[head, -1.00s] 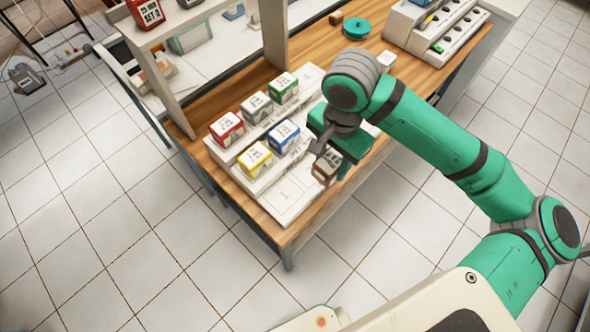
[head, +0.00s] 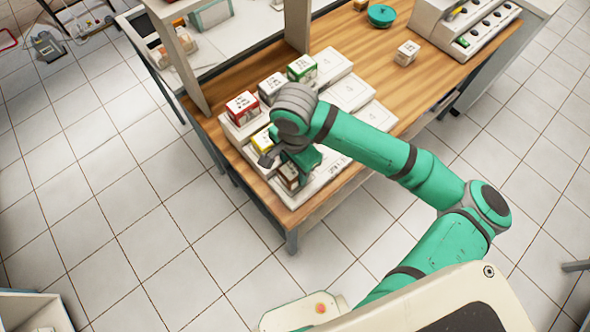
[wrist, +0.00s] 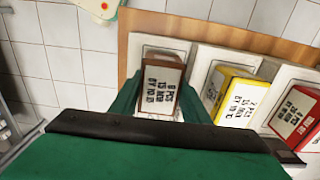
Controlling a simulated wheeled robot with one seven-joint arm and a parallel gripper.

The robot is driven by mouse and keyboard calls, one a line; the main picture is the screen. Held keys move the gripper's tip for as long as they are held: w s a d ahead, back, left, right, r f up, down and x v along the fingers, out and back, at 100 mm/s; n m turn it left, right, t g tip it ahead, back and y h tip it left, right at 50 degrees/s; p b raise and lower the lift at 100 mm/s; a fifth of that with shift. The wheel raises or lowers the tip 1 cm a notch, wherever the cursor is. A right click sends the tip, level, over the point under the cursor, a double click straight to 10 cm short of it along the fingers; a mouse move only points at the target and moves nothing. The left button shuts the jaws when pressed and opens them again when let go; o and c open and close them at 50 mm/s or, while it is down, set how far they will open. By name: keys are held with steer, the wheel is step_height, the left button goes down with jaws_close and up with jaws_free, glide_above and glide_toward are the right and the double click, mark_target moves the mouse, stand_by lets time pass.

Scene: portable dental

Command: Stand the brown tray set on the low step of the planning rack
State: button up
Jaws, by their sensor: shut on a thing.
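The brown tray set (head: 288,178) is a small brown and white box, over the left end of the low step (head: 345,163) of the white planning rack. My gripper (wrist: 158,90) is shut on it, one green finger on each side. In the wrist view the brown tray set (wrist: 163,76) is upright above a white step surface (wrist: 165,50); I cannot tell whether it touches. In the head view my gripper (head: 290,168) hides part of it.
A yellow box (wrist: 228,95) stands on the middle step beside it. Red (head: 242,107), grey (head: 272,88) and green (head: 302,69) boxes stand on the top step. A brown-white box (head: 406,53) and teal round object (head: 381,15) lie on the wooden table (head: 345,35).

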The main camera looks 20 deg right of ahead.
steer(key=shift+d+f, duration=0.1)
steer(key=shift+f, duration=0.8)
steer(key=shift+f, duration=0.15)
steer(key=o, duration=0.9)
step_height(320, 180, up, 12)
steer(key=shift+r, duration=0.15)
